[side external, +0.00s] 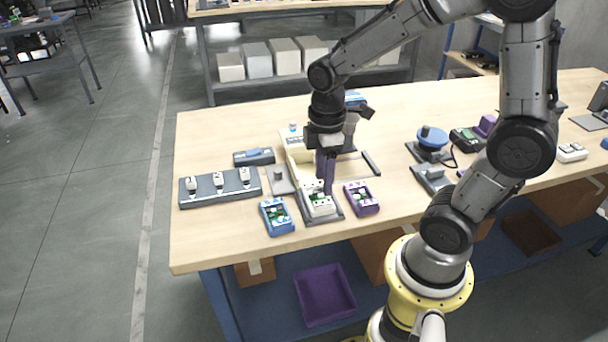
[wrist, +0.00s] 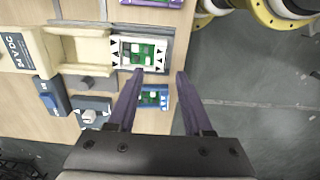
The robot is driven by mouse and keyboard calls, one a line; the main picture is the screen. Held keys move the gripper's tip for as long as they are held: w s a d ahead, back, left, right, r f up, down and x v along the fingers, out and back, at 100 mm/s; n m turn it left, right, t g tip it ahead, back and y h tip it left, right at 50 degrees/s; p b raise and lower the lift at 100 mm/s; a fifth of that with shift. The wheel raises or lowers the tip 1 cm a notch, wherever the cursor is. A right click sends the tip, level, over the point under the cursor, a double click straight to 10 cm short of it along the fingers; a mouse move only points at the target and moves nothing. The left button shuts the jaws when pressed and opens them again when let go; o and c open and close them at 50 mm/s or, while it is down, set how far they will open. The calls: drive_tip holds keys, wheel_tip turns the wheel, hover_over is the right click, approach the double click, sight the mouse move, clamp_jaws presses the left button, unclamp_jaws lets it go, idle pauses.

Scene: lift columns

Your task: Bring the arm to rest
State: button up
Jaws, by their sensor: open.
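My gripper (side external: 326,178) points down over the front left part of the workbench (side external: 217,237). Its two purple fingers stand apart with nothing between them in the wrist view (wrist: 160,74). In the side view the fingers overlap a white module (side external: 319,205) with a green board, which sits in a dark grey holder. The wrist view also shows this module (wrist: 143,52), at the left fingertip; I cannot tell whether they touch. My arm is bent over the bench from the right.
A blue module (side external: 277,216) and a purple module (side external: 361,198) flank the white one. A cream box (side external: 298,164), a grey strip with several white parts (side external: 220,188) and a blue-knobbed device (side external: 432,138) are nearby. The bench's front left corner is bare.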

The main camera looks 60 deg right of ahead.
drive_tip(key=s+a+r+m+t, duration=0.3)
drive_tip(key=s+r+m+t, duration=0.2)
drive_tip(key=s+r+m, duration=0.4)
drive_tip(key=shift+r+t, duration=0.3)
drive_tip(key=shift+r, duration=0.5)
drive_tip(key=shift+a, duration=0.1)
idle(0.6)
